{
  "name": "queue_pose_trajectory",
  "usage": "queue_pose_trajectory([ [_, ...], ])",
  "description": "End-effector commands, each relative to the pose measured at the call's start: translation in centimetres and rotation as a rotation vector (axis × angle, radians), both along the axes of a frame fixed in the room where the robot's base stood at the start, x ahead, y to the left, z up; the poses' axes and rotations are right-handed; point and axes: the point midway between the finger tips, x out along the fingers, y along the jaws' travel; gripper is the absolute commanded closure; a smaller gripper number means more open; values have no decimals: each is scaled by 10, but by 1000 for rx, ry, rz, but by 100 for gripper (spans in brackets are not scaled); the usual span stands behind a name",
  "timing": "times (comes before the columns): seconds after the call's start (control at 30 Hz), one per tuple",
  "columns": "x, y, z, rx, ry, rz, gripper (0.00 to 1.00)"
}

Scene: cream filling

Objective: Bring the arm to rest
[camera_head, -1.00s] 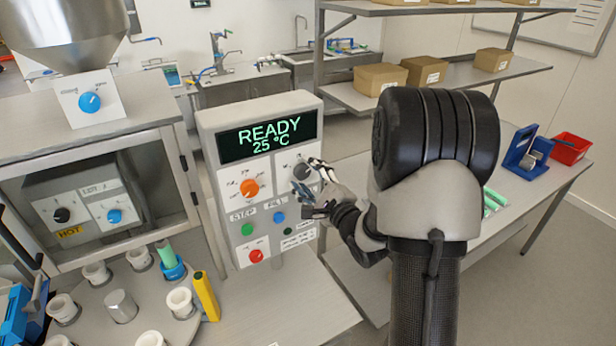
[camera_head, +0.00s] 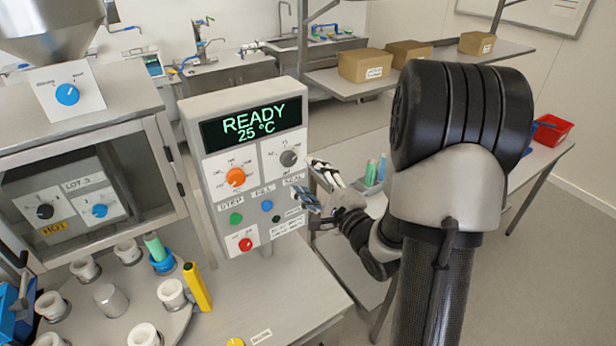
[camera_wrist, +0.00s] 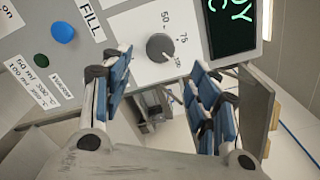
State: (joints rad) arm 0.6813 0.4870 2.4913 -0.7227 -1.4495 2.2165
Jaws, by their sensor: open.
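My gripper (camera_head: 312,188) is in front of the lower right edge of the control panel (camera_head: 185,112). It is open and empty, with blue-padded fingers. The wrist view shows the gripper (camera_wrist: 160,95) with its two fingers spread wide and a grey dial (camera_wrist: 160,46) on the panel beyond the gap. In the head view this grey dial (camera_head: 288,158) is clear of the fingers. The panel's display (camera_head: 252,127) reads READY 25 °C. My arm reaches in from the lower right.
An orange dial (camera_head: 235,177) and several coloured buttons are on the panel. At left are a glass-fronted cabinet and a turntable with white cups (camera_head: 172,293). A yellow object (camera_head: 197,287) stands beside it. Boxes (camera_head: 365,65) sit on the back shelf; a red bin (camera_head: 553,130) is at right.

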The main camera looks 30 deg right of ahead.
Motion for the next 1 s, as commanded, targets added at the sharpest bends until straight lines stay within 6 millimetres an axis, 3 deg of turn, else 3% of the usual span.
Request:
queue_pose_trajectory([
  [0.33, 1, 0, 0, -4, 3, -1, 45],
  [0.47, 5, 4, -2, -108, 43, -8, 45],
  [0.63, 11, 15, -8, -496, 212, -22, 45],
  [0.77, -2, 25, -12, -834, 383, 5, 45],
  [0.87, -22, 37, -14, -1057, 510, 67, 45],
  [1.0, -65, 62, -20, -1322, 665, 228, 45],
])
